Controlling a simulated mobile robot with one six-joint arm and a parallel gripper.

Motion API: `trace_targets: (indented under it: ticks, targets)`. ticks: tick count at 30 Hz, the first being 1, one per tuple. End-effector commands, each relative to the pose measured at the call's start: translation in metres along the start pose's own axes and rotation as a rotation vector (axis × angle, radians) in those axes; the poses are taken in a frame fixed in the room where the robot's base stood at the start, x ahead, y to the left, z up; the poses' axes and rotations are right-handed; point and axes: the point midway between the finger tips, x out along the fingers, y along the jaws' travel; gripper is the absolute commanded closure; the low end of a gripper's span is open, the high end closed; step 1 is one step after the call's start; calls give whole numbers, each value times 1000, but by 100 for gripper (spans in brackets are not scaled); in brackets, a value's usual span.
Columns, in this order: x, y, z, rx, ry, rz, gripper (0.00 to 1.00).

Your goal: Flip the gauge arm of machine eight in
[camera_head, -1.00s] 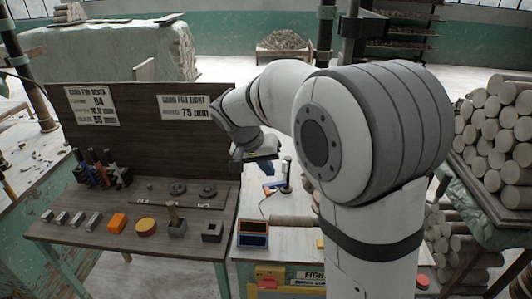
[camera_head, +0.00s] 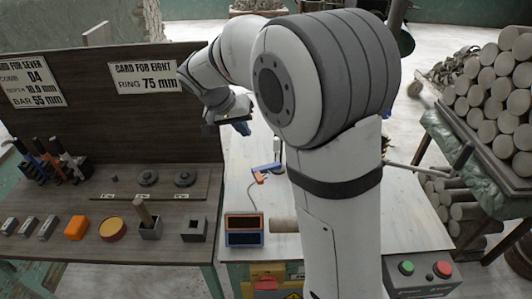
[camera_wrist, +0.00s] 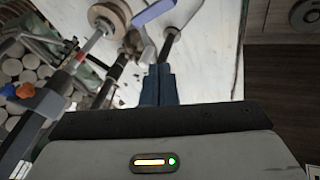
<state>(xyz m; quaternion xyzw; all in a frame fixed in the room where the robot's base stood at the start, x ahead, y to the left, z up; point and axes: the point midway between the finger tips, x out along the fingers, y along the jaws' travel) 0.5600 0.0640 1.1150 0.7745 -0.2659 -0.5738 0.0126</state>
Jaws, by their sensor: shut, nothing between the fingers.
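Machine eight is the pale-topped bench (camera_head: 330,229) right of the dark board, partly hidden by my arm. On it, a small blue and orange arm-like piece (camera_head: 265,168), possibly the gauge arm, sits beside an upright post (camera_head: 278,150). In the wrist view, a blue bar (camera_wrist: 153,12) lies just beyond the fingertips, near a dark rod (camera_wrist: 170,42); I cannot tell whether it is the same piece. My gripper (camera_head: 242,129) hangs above and left of the piece, apart from it. Its blue fingers (camera_wrist: 158,72) are together and empty.
A clay-coloured roll (camera_head: 283,226) lies on the bench beside an orange and blue box (camera_head: 244,230). A control box with green and red buttons (camera_head: 424,270) is at front right. The dark board with cards (camera_head: 145,76) stands left; stacked logs (camera_head: 490,95) stand right.

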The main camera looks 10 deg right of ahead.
Motion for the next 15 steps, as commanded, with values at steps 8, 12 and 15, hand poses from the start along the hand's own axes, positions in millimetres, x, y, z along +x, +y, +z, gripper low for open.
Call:
trace_targets:
  ticks: [8,12,15]
  targets:
    - [11,-1,0,-3,0,0,100]
    - [35,-1,1,-5,-2,2,100]
    - [57,0,1,-5,-3,3,100]
